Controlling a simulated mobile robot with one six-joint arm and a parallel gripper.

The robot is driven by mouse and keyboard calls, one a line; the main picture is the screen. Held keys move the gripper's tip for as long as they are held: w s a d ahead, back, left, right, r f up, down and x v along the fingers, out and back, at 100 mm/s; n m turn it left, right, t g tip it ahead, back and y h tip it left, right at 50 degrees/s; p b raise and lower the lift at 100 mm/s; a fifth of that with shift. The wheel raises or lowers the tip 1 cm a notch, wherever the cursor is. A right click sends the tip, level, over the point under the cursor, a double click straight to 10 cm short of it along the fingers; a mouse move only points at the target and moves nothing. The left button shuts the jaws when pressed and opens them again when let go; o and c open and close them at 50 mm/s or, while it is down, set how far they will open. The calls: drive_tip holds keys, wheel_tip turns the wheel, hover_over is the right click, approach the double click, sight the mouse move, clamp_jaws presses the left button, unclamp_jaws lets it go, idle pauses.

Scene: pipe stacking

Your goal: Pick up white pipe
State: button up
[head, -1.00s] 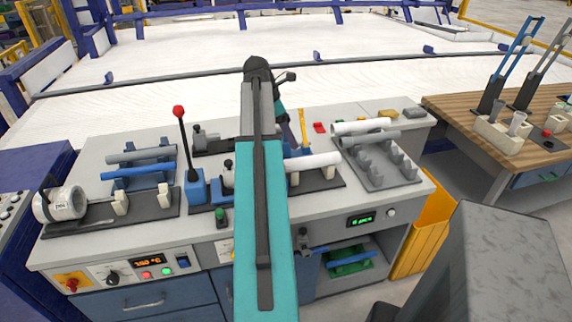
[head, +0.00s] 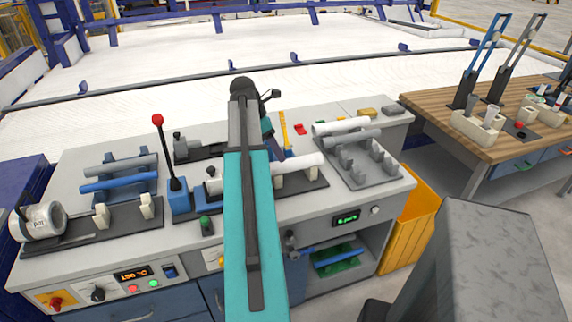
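A white pipe (head: 340,127) lies across the back of the grey pegged rack (head: 362,180) on the right of the workbench, just behind a grey pipe (head: 353,138). Another white pipe (head: 302,162) rests on pale supports in the middle of the bench.
A blue pipe (head: 120,180) and a grey pipe (head: 118,166) lie on a rack at the left. A red-knobbed lever (head: 158,120) stands left of my arm. A wooden table (head: 500,140) is at the right, and a yellow bin (head: 412,225) stands beside the workbench.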

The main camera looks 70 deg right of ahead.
sight(284, 163)
drive_tip(key=shift+x, duration=1.8)
drive_tip(key=shift+p+x, duration=1.05)
drive_tip(key=shift+x, duration=1.5)
drive_tip(key=shift+w, duration=0.2)
drive_tip(key=c, duration=1.2)
drive_tip(key=shift+d+r, duration=0.1)
drive_tip(key=shift+r+b, duration=1)
drive_tip(key=shift+r, duration=3.9)
